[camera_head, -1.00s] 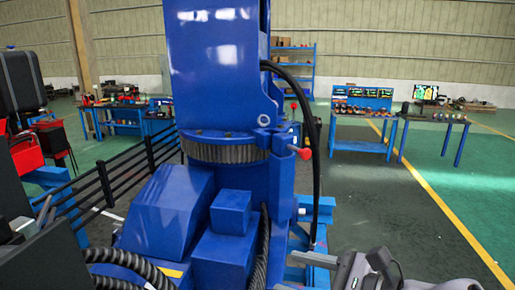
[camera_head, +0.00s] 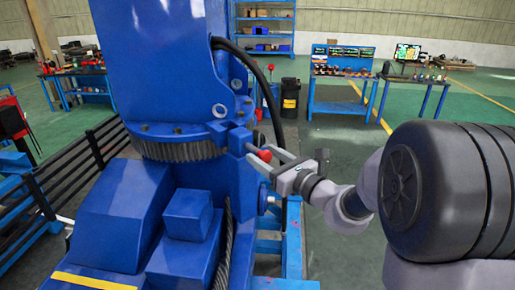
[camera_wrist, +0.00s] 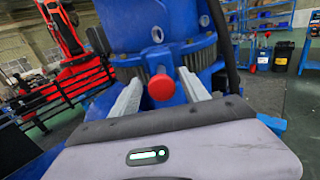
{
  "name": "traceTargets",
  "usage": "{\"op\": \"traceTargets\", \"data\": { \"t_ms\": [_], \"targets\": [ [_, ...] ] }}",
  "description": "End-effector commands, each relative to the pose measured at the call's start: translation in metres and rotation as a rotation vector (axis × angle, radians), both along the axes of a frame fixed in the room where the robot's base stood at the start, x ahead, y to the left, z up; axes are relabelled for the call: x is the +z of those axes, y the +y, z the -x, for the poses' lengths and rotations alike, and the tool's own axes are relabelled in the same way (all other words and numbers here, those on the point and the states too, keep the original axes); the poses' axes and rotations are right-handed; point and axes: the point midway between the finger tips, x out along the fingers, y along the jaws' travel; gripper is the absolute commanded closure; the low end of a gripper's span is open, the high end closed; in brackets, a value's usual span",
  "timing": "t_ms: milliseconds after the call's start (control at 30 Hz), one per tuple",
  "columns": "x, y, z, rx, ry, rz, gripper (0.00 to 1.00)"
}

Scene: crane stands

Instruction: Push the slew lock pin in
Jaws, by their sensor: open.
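The slew lock pin has a red round knob (camera_head: 265,156) that sticks out to the right of a blue bracket on the crane column, just below the toothed slew ring (camera_head: 180,151). My gripper (camera_head: 262,161) is open, with its two grey fingers reaching toward the knob from the right. In the wrist view the red knob (camera_wrist: 161,88) sits between the two fingers (camera_wrist: 160,92), with gaps on both sides. I cannot tell how deep the knob lies between the fingertips. The pin's shaft is hidden behind the knob in the wrist view.
A black hose (camera_head: 262,85) hangs down the crane column above the gripper. Blue workbenches (camera_head: 340,85) stand at the back right and a black bin (camera_head: 290,97) behind the crane. A black railing (camera_head: 70,180) runs at the left. Open green floor lies to the right.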

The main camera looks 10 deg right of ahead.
Motion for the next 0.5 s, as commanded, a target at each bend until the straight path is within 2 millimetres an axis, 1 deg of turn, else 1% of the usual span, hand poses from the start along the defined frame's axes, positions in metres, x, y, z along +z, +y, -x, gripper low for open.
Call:
{"op": "traceTargets", "data": {
  "t_ms": [33, 100, 200, 500],
  "targets": [
    [0.001, 0.005, -0.008, 0.003, 0.0, 0.001, 0.46],
    [0.001, 0.009, -0.016, 0.003, 0.0, 0.001, 0.46],
    [0.0, 0.012, -0.024, 0.001, 0.0, 0.001, 0.46],
    [0.0, 0.014, -0.027, 0.001, 0.0, 0.001, 0.46]
  ]
}}
